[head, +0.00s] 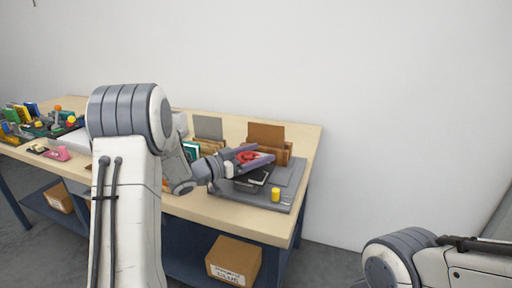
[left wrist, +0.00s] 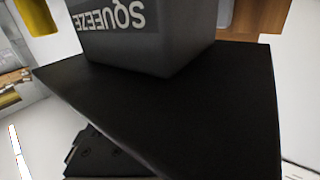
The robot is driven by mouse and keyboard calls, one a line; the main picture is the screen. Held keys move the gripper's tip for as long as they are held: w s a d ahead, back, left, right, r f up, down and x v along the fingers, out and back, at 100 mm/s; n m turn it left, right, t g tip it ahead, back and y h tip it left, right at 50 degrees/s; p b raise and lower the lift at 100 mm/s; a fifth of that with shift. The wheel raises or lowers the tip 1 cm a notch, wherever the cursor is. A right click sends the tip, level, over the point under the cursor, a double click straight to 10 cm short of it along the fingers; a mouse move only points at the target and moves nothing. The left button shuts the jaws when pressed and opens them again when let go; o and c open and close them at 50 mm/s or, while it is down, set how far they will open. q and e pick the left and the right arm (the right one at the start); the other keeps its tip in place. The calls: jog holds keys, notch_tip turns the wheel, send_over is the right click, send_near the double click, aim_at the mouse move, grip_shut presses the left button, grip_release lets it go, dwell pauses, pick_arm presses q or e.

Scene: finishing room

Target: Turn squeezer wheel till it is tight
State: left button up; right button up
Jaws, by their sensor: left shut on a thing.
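The squeezer stands on a grey board (head: 233,197) near the right end of the workbench. Its red wheel (head: 248,156) shows at the top, partly hidden by my left gripper (head: 257,159). The left gripper reaches in from the left and its jaws are shut on the wheel. In the left wrist view, a dark grey block lettered "SQUEEZE" (left wrist: 150,30) shows upside down at the top. A broad black surface close to the camera hides much of the view, and the wheel cannot be made out there. My right gripper is out of view; only part of the right arm shows.
A small yellow cylinder (head: 276,194) stands on the board's front part. Brown and grey upright pieces (head: 266,134) stand behind the squeezer. Coloured items (head: 40,118) crowd the bench's left end. A cardboard box (head: 233,260) sits beneath. The floor to the right is clear.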

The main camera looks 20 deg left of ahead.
pick_arm(q)
jog(key=shift+s+d+r+m+g+h+p, duration=0.1)
jog(key=shift+s+d+m+g+h+p, duration=0.05)
jog(key=shift+m+g+h+p, duration=0.7)
jog(key=shift+g+h, duration=0.25)
jog(key=shift+h, duration=0.1)
jog(key=o, duration=1)
jog(key=v, duration=1)
jog(key=shift+s, duration=0.2)
